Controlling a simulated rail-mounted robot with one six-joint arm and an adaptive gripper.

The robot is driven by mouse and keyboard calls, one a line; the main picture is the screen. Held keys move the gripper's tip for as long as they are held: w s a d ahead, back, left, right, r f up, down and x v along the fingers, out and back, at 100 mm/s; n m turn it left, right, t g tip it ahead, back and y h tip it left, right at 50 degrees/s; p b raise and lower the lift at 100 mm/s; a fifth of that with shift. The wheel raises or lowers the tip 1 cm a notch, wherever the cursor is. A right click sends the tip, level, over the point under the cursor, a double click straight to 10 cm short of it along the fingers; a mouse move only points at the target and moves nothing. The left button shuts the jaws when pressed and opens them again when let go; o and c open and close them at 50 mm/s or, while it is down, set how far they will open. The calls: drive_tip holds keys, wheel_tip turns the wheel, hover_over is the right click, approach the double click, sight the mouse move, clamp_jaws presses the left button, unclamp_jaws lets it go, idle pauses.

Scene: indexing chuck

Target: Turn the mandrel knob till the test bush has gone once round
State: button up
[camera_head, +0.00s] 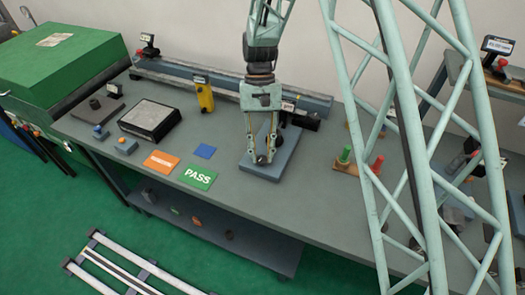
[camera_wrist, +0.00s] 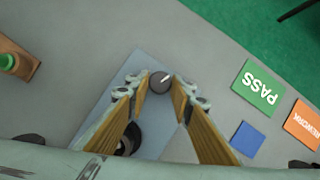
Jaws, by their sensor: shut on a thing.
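The mandrel knob (camera_wrist: 160,81) is a small dark round knob with a white mark on its face, pointing up and right in the wrist view. My gripper (camera_head: 261,157) points down over the blue-grey base block (camera_head: 262,173). In the wrist view my gripper (camera_wrist: 161,86) has one fingertip on each side of the knob and is shut on it. A dark round part (camera_wrist: 130,138), perhaps the test bush, shows behind the left finger. The finger hides much of it, and its angle cannot be read.
Flat PASS (camera_head: 198,177) and orange (camera_head: 161,161) cards and a blue square (camera_head: 204,151) lie left of the block. A yellow device (camera_head: 205,96) stands behind. A wooden stand with green and red pegs (camera_head: 346,153) is at right. The bench front is clear.

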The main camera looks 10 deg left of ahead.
drive_tip(key=n+h, duration=0.1)
drive_tip(key=n, duration=0.1)
drive_tip(key=n+h+p, duration=0.1)
drive_tip(key=n, duration=0.2)
drive_tip(key=shift+s+a+t, duration=0.1)
drive_tip(key=shift+a+t, duration=0.1)
drive_tip(key=shift+t, duration=0.2)
drive_tip(key=shift+n, duration=0.3)
drive_tip(key=o, duration=0.9)
drive_tip(key=shift+c, duration=0.2)
drive_tip(key=shift+r, duration=0.1)
drive_tip(key=v, duration=1.1)
drive_tip(key=shift+r, duration=0.4)
